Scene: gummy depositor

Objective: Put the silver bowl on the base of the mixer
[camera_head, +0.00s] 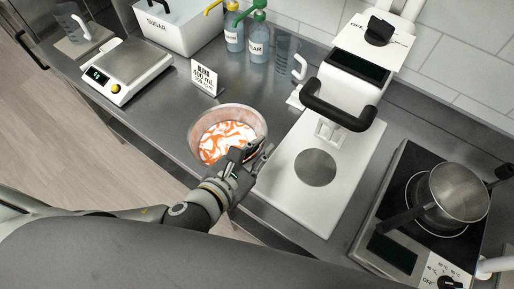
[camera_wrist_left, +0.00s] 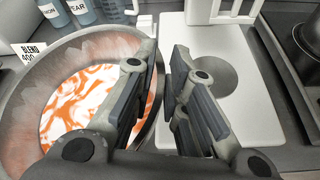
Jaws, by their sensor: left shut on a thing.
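The silver bowl (camera_head: 194,140) stands on the counter left of the mixer and holds an orange and white swirled mix. My left gripper (camera_head: 258,152) is shut on the bowl's right rim. In the left wrist view, the bowl (camera_wrist_left: 25,110) fills the left side and its rim runs to the gripper fingers (camera_wrist_left: 163,75). The white mixer (camera_head: 345,85) has a black handle and a flat base (camera_head: 345,185) with a round grey recess (camera_head: 316,167). The base is empty and also shows in the wrist view (camera_wrist_left: 245,115). My right gripper is not in view.
A hot plate (camera_head: 400,215) with a steel saucepan (camera_head: 458,192) stands right of the mixer. A small sign (camera_head: 205,78), measuring jug (camera_head: 287,60), bottles (camera_head: 257,42), scale (camera_head: 127,70) and sugar bin (camera_head: 180,30) stand behind and left of the bowl.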

